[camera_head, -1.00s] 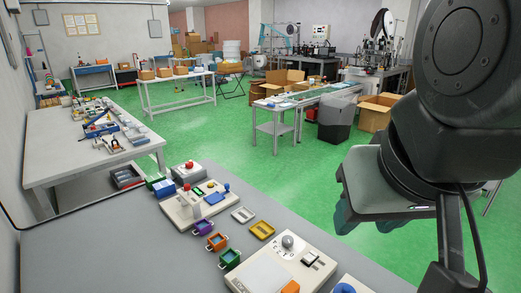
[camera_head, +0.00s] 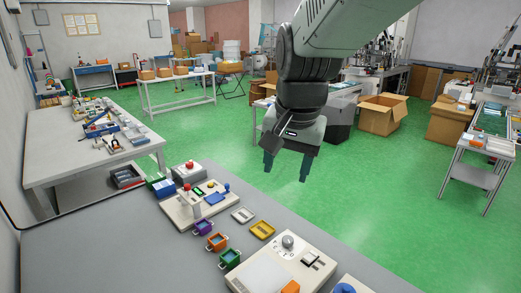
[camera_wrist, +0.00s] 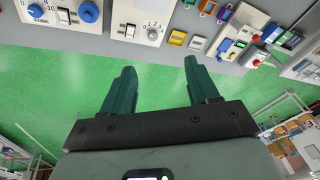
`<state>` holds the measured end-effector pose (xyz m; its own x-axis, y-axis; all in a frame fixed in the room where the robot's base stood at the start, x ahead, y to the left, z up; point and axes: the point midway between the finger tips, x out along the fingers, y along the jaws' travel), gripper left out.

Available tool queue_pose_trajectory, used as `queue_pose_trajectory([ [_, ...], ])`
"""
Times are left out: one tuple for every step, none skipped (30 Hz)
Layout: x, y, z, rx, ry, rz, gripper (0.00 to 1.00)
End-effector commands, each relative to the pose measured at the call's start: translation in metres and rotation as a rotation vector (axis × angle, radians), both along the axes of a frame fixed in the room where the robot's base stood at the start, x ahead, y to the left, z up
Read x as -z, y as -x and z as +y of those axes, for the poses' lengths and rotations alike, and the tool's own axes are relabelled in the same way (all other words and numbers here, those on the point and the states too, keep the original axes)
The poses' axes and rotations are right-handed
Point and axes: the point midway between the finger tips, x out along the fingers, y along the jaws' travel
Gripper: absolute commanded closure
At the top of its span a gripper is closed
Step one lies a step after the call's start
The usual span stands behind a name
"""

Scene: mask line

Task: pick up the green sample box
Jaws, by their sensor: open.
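The green sample box (camera_head: 230,259) is a small open box with light handles, on the grey table in front of the control panel. It is the nearest of a short row with an orange box (camera_head: 217,242) and a purple box (camera_head: 203,227). In the wrist view a small green box (camera_wrist: 190,2) shows at the top edge, partly cut off. My gripper (camera_head: 287,171) is open and empty, pointing down past the table's far edge, above and to the right of the boxes. Its two teal fingers (camera_wrist: 157,85) show apart in the wrist view.
A yellow tray (camera_head: 262,230) and a pale tray (camera_head: 243,215) lie right of the boxes. A panel with a grey knob (camera_head: 288,242) stands nearby, and another panel (camera_head: 180,212) with red and blue controls stands behind. The table's left front is clear.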

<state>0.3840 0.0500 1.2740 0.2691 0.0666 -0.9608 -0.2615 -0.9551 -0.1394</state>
Motion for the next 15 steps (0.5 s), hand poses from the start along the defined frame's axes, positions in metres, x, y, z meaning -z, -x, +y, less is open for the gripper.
queue_pose_trajectory([
  [0.018,-0.018,0.013,0.023,-0.006,0.033,0.40],
  [0.027,-0.028,0.020,0.043,-0.009,0.049,0.40],
  [0.041,-0.041,0.030,0.068,-0.014,0.069,0.40],
  [0.052,-0.050,0.037,0.088,-0.018,0.083,0.40],
  [0.063,-0.059,0.044,0.107,-0.020,0.098,0.40],
  [0.080,-0.070,0.055,0.133,-0.021,0.117,0.40],
  [0.093,-0.077,0.062,0.153,-0.022,0.131,0.40],
  [0.106,-0.084,0.070,0.173,-0.022,0.146,0.40],
  [0.125,-0.092,0.080,0.199,-0.022,0.164,0.40],
  [0.140,-0.097,0.088,0.219,-0.020,0.178,0.40],
  [0.155,-0.102,0.096,0.239,-0.019,0.190,0.40],
  [0.175,-0.108,0.105,0.264,-0.017,0.207,0.40],
  [0.190,-0.111,0.112,0.283,-0.014,0.219,0.40],
  [0.204,-0.113,0.118,0.302,-0.011,0.229,0.40],
  [0.222,-0.116,0.125,0.324,-0.008,0.241,0.40],
])
